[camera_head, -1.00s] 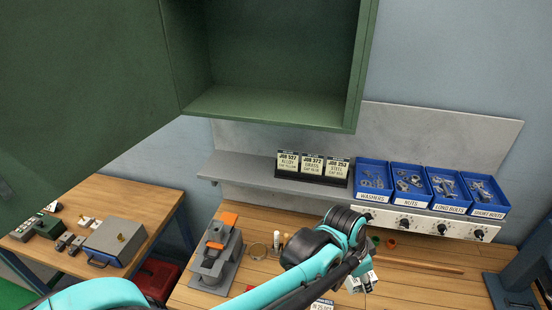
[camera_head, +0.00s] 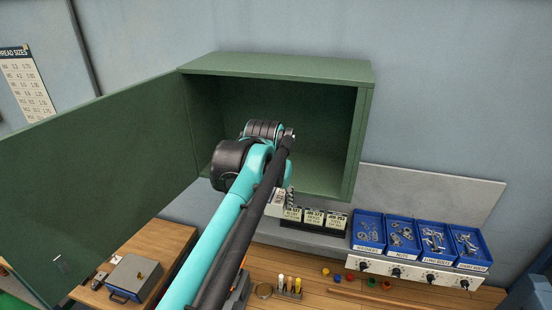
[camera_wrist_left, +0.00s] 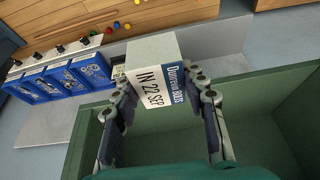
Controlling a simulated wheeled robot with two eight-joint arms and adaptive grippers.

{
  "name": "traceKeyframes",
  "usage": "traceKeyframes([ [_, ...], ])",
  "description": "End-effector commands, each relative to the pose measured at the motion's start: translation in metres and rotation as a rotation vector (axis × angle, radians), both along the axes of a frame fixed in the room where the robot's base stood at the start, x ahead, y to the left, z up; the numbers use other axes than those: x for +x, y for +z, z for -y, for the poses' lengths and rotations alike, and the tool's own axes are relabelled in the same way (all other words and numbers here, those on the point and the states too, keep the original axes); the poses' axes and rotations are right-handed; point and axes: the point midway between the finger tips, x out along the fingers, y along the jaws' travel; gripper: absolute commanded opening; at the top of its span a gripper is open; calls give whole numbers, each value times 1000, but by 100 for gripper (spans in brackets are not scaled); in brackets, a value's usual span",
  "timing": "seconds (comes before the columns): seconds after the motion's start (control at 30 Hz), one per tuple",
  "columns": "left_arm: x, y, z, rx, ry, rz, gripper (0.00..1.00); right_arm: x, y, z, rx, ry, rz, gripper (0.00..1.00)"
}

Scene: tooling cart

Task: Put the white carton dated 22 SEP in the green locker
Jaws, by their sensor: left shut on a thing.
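The white carton reads "IN 22 SEP" beside a blue printed band in the left wrist view (camera_wrist_left: 158,82). My left gripper (camera_wrist_left: 162,95) is shut on it, with one finger on each side. In the head view my left gripper (camera_head: 287,194) is at the front of the green locker (camera_head: 280,68), near its lower edge, mostly hidden behind my arm. A small part of the carton (camera_head: 278,198) shows there. The locker door stands wide open to the left, and the visible interior looks empty. My right gripper is not in view.
Below the locker, a grey shelf holds black job cards (camera_head: 314,217) and blue bolt bins (camera_head: 403,235). A wooden bench (camera_head: 340,290) with small coloured parts lies beneath. The open door (camera_head: 110,190) bounds the left side.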

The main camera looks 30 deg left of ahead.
Motion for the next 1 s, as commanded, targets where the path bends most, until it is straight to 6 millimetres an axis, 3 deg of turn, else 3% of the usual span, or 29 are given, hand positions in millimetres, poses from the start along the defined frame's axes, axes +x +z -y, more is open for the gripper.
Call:
traceKeyframes([
  [0.17, 25, 5, -12, 0, 12, 2, 0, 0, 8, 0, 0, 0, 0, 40],
  [0.5, 108, 6, -39, 0, 9, 2, 0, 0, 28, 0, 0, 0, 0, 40],
  [0.83, 141, 4, -49, 0, 9, 2, 0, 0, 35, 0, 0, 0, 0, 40],
  [1.0, 169, 5, -59, 0, 9, 2, 0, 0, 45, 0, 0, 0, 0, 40],
])
